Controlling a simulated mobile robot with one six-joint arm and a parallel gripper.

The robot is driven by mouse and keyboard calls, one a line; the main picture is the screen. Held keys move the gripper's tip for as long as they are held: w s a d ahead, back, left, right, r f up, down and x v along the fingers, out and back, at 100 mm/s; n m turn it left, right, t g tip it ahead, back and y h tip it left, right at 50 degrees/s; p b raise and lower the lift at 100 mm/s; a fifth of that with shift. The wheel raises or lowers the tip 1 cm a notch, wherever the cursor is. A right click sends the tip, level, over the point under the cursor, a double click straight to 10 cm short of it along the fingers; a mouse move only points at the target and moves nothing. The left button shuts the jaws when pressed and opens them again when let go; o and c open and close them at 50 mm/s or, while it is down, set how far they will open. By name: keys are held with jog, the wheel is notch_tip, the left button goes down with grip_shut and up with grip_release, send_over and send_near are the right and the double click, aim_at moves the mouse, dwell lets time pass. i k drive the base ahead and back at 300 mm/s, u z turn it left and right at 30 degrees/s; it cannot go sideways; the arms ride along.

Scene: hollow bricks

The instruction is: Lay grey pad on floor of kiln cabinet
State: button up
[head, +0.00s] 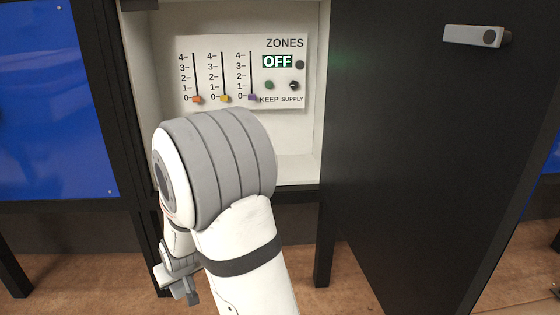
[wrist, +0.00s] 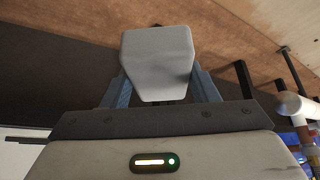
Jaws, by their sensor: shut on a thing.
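My gripper (wrist: 159,88) is shut on the grey pad (wrist: 158,60), a smooth pale block with rounded corners between the two bluish fingers in the wrist view. In the head view my gripper (head: 180,286) hangs low at the left, below and in front of the kiln cabinet; I cannot make out the pad there. The kiln cabinet (head: 297,168) stands open, with a pale interior. The right part of its floor shows bare; my arm hides much of the rest.
The black cabinet door (head: 420,130), with a light handle (head: 473,36), stands open on the right. A ZONES panel (head: 215,60) with three sliders at 0 and an OFF display is on the inside back wall. A blue panel (head: 55,100) is at left. Black legs stand on the brown ground.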

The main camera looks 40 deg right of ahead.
aim_at(299, 166)
jog(key=u, duration=0.1)
jog(key=i, duration=0.65)
jog(key=z, duration=1.2)
jog(key=k, duration=0.95)
jog(key=z, duration=0.15)
jog(key=i, duration=0.9)
jog(key=u, duration=0.05)
